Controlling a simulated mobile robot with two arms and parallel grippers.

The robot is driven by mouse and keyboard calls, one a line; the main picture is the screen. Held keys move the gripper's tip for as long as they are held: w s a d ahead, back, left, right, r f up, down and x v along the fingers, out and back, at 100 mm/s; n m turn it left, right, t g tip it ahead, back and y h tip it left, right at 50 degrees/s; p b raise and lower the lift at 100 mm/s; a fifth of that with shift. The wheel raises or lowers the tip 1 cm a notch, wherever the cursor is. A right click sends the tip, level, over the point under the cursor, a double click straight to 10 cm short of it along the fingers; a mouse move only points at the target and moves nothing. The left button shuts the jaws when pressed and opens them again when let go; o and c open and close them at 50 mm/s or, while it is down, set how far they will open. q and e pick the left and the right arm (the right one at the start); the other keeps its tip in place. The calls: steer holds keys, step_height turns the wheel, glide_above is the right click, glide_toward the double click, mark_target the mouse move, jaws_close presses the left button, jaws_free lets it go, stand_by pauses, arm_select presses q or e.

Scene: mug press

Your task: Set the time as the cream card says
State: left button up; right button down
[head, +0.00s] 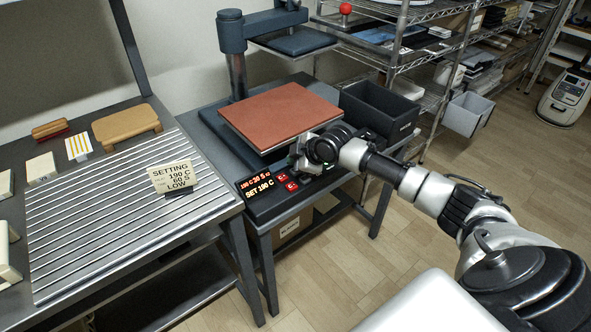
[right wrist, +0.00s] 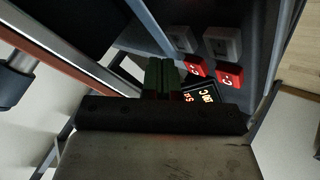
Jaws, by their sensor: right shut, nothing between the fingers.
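The cream card (head: 173,178) stands on the ribbed table and reads SETTING, 190 C, 60 S, LOW. The press's control panel has a display (head: 257,190) showing SET 190 C on its lower line; the small upper line seems to start with 190 C. Two red buttons (head: 286,178) sit beside the display. My left gripper is out of view.
The red-brown press pad (head: 281,114) lies behind the panel, under a raised dark plate (head: 293,41). A black bin (head: 377,112) stands right of it. A tan board (head: 127,124) and small blocks lie on the left table. Wire shelves stand behind; the floor at right is open.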

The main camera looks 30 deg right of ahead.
steer(key=shift+f, duration=0.1)
steer(key=shift+f, duration=0.3)
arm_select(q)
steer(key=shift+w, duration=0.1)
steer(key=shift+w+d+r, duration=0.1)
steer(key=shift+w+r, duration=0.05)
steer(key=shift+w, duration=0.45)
arm_select(e)
steer(key=shift+f, duration=0.5)
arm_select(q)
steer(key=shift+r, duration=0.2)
arm_select(e)
steer(key=shift+r, duration=0.15)
stand_by(0.3)
steer(key=shift+r+p, duration=0.45)
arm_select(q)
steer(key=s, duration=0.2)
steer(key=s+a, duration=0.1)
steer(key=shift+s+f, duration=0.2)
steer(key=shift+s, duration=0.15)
arm_select(e)
steer(key=shift+r, duration=0.25)
arm_select(q)
steer(key=shift+p, duration=0.3)
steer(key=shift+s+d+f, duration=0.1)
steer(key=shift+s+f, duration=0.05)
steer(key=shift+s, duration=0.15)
